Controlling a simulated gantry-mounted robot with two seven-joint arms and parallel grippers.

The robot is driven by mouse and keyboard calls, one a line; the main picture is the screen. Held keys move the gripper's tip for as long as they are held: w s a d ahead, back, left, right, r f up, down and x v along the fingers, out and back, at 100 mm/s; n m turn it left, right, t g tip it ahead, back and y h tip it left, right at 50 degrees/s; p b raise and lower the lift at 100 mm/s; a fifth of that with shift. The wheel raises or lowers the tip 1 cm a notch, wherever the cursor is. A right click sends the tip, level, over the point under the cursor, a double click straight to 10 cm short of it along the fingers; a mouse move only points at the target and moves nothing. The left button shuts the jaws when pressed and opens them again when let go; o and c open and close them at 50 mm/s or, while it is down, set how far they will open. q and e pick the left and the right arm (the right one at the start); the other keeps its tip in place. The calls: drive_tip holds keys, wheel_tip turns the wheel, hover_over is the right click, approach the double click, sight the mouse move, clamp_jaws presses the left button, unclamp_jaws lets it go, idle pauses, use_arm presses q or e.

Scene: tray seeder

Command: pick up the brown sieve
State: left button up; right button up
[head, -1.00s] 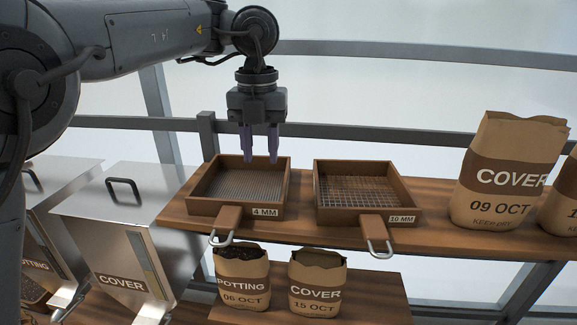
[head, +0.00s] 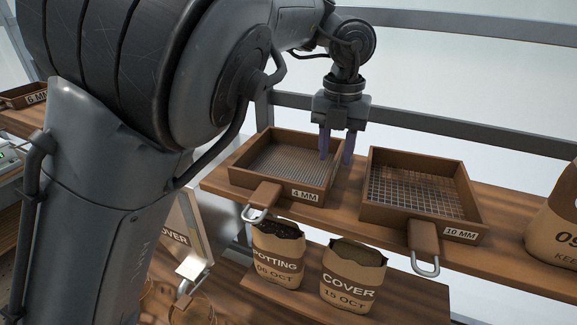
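Three brown sieves show in the head view. The 4 MM sieve (head: 263,187) sits on the upper wooden shelf, its handle and metal loop towards the front. The 10 MM sieve (head: 382,219) sits to its right. Part of a 6 MM sieve (head: 14,102) shows at the far left. My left gripper (head: 336,161) points down at the far right corner of the 4 MM sieve. Its two fingers are apart, and they appear on either side of the right wall. I cannot tell whether they touch it. My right gripper is not in view.
Potting (head: 278,253) and cover (head: 352,283) bags stand on the lower shelf. A large bag (head: 556,225) stands right of the 10 MM sieve. A grey rail (head: 440,132) runs behind the upper shelf. My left arm hides much of the left side.

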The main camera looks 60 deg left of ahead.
sight(333, 165)
use_arm(q)
drive_tip(key=shift+a+f, duration=0.15)
drive_tip(key=shift+f, duration=2.05)
drive_tip(key=shift+c, duration=0.3)
clamp_jaws()
